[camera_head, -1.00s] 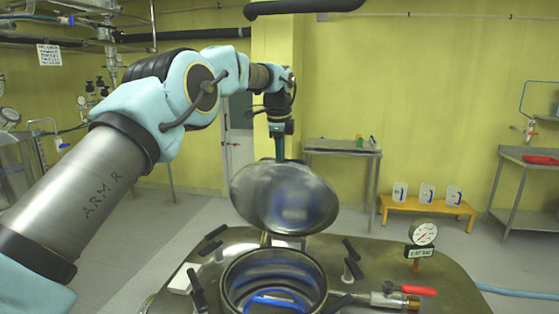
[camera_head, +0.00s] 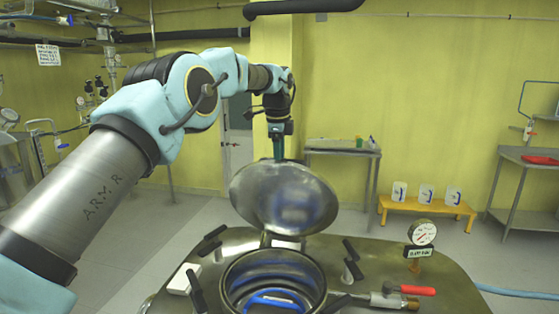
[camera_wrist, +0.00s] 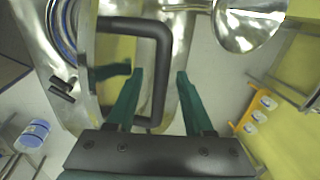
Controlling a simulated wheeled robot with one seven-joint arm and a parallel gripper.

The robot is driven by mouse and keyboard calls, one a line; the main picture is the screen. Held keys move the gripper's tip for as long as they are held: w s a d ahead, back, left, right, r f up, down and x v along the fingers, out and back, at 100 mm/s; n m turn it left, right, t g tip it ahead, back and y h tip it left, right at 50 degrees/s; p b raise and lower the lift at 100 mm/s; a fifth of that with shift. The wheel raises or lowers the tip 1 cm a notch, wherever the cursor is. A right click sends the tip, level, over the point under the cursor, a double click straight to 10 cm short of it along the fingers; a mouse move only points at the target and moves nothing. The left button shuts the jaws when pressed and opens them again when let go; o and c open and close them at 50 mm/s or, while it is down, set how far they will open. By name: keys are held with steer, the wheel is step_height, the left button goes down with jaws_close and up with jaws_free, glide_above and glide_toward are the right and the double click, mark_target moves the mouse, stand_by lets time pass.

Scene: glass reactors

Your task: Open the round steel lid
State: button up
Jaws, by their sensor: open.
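The round steel lid (camera_head: 284,198) stands raised and tilted back behind the round opening (camera_head: 272,283) of the steel vessel in the head view. The opening is uncovered, and something blue shows inside it. My gripper (camera_head: 279,148) is behind the lid's upper edge, its fingertips partly hidden by the lid. In the wrist view my gripper (camera_wrist: 158,78) has its two green fingers apart. A dark bar handle (camera_wrist: 135,25) shows at and between the fingers. I cannot tell whether the fingers touch it.
Clamp handles (camera_head: 352,260) stand around the opening. A gauge (camera_head: 422,233) and a red-handled valve (camera_head: 416,290) are at the right of the vessel top. A yellow bench (camera_head: 425,206) with several white containers and a steel table (camera_head: 343,147) stand behind.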

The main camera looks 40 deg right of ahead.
step_height(320, 180, up, 10)
steer(key=s+a, duration=0.1)
steer(key=shift+a+r, duration=0.25)
steer(key=shift+a, duration=0.1)
